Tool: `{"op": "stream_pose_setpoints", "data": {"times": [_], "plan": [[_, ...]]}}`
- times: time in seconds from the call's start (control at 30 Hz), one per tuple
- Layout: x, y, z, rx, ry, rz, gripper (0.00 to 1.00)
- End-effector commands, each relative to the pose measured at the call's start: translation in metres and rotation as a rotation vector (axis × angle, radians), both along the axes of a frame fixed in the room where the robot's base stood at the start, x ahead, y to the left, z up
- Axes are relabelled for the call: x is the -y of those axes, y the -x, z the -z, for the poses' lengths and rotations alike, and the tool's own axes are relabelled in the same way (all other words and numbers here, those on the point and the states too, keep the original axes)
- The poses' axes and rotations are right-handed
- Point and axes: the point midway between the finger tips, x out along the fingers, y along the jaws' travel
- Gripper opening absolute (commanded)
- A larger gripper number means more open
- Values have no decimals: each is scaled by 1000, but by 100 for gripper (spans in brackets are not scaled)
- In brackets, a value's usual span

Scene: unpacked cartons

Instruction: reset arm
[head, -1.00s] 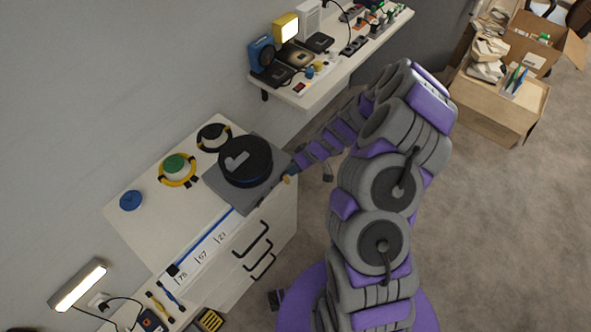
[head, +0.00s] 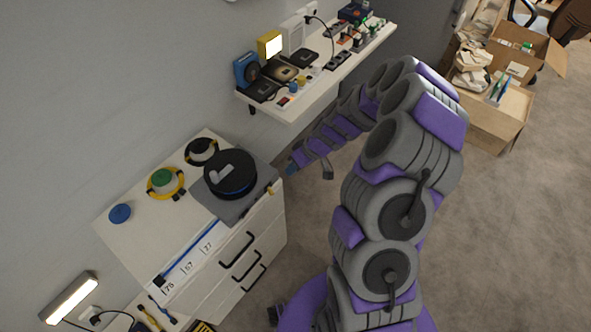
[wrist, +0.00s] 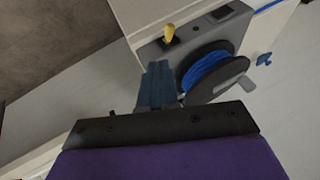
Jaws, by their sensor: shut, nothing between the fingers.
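My purple and grey arm reaches up and bends left. My gripper (head: 291,168) ends in blue fingers just right of the white cabinet's corner. In the wrist view my gripper (wrist: 157,75) shows its blue fingers together, shut and empty. A black reel (head: 230,174) with a grey crank handle sits on a grey base plate (head: 225,210) on top of the cabinet. In the wrist view the reel (wrist: 210,72) shows blue cable wound on it, and a yellow knob (wrist: 170,32) stands on the plate. The fingers appear apart from the reel.
The white cabinet (head: 140,225) has drawers with black handles and carries green, black and blue round items. A wall shelf (head: 310,90) full of small devices hangs above. Cartons (head: 490,110) stand at the upper right. The carpet (head: 520,240) at right is open.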

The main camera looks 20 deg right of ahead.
Motion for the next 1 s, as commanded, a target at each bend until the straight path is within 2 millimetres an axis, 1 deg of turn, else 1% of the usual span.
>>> {"op": "stream_pose_setpoints", "data": {"times": [0.47,0.57,0.67,0.77,0.87,0.9,0.97,1.0], "plan": [[6,0,0,1,-7,2,0],[0,2,-9,-1,-8,-5,0],[-13,8,-32,-12,-13,-20,0],[-32,23,-63,-38,-13,-40,0],[-47,43,-96,-70,-2,-52,0],[-51,52,-107,-87,6,-55,0],[-55,65,-124,-106,19,-56,0],[-58,76,-133,-126,29,-58,0]]}}
